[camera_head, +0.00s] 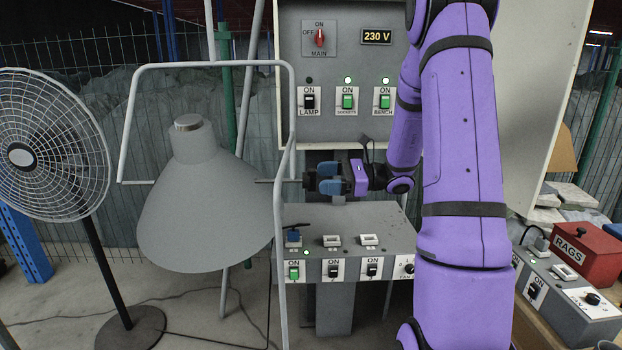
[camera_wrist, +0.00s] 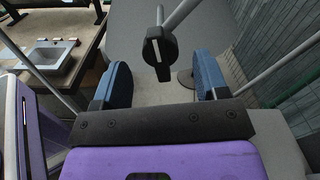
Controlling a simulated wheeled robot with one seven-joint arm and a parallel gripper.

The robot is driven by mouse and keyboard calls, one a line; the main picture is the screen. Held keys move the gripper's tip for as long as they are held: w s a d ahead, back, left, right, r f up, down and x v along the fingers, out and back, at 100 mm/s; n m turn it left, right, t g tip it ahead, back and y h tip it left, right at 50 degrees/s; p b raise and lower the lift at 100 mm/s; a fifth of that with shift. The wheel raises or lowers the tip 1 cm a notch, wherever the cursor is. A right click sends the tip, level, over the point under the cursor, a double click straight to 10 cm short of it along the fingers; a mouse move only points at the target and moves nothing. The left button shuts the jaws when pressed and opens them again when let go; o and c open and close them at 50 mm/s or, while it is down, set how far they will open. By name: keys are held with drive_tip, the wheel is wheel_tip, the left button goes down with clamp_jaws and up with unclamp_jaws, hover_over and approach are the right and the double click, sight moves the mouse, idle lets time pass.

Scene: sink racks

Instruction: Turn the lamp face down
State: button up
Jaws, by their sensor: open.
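The lamp has a grey conical shade (camera_head: 205,215) on the left in the head view. Its narrow capped end is up and its wide end is down, with a slight tilt; the inside is hidden. A thin rod runs from its right side through the frame post to a black handle (camera_head: 308,181). My gripper (camera_head: 322,178) is at this handle, to the right of the shade. In the wrist view my gripper (camera_wrist: 161,70) has its blue fingers apart, with the black handle (camera_wrist: 158,48) between and just beyond them. I see gaps on both sides of the handle.
A grey tube frame (camera_head: 287,95) surrounds the lamp. A control panel (camera_head: 340,125) with a lamp switch stands behind my gripper, and a switch console (camera_head: 345,240) is below. A fan (camera_head: 50,145) stands at the left. A red rags box (camera_head: 585,255) is at the right.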

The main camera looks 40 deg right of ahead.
sight(312, 178)
drive_tip(key=shift+x, duration=2)
drive_tip(key=c, duration=1.2)
drive_tip(key=shift+m, duration=1.4)
drive_tip(key=o, duration=1.2)
